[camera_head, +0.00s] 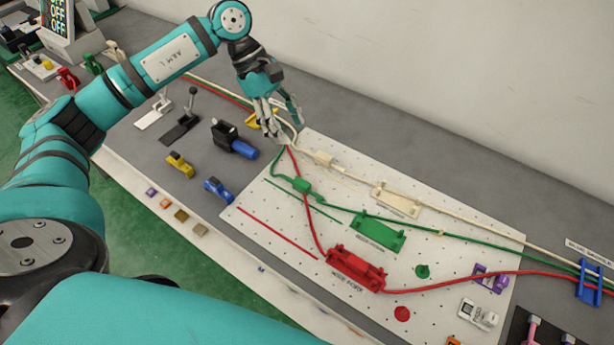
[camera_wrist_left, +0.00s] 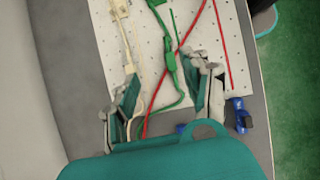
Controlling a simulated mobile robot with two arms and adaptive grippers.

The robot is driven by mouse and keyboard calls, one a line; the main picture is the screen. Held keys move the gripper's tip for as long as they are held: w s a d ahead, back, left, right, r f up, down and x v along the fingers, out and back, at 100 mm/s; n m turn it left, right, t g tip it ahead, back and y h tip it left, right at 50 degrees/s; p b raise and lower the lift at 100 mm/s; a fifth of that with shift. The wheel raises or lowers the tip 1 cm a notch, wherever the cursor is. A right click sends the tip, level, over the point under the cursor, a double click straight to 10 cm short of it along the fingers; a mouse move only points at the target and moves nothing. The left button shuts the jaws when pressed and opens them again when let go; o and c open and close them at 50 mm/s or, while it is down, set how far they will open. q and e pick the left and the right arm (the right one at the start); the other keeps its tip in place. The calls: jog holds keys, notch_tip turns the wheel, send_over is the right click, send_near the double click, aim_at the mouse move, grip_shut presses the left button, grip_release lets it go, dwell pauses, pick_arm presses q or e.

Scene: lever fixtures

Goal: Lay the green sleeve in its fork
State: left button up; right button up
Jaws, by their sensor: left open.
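The green sleeve (camera_head: 302,186) is on the green cable, lying on the white pegboard (camera_head: 352,160) to the left of the green fork (camera_head: 378,232). The sleeve and fork are apart. In the left wrist view the green sleeve (camera_wrist_left: 171,60) shows beyond the fingers, and the cable runs on from it. My left gripper (camera_head: 279,130) is open above the board's far left corner, up and left of the sleeve. In the wrist view its two fingers (camera_wrist_left: 163,90) are spread with nothing gripped between them. My right gripper is not in view.
A red fork (camera_head: 354,271) with the red cable and a cream fork (camera_head: 397,201) with a cream sleeve (camera_head: 324,158) flank the green fork. The red cable crosses near the green sleeve. A blue-handled black fixture (camera_head: 233,141) stands left of the board. A blue bridge (camera_head: 588,283) holds cables at right.

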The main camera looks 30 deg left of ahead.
pick_arm(q)
jog(key=a+y, duration=0.1)
jog(key=a, duration=0.2)
jog(key=p, duration=0.3)
send_over(301, 182)
jog(key=a, duration=0.2)
jog(key=f, duration=1)
jog(key=shift+a+f, duration=0.2)
jog(key=p+x, duration=0.1)
jog(key=x, duration=0.3)
jog(key=shift+d+f+p, duration=0.15)
jog(key=shift+f+p, duration=0.15)
jog(key=shift+p, duration=0.1)
jog(key=shift+d+f, duration=0.1)
jog(key=shift+f, duration=0.3)
jog(key=shift+w, duration=0.1)
grip_shut()
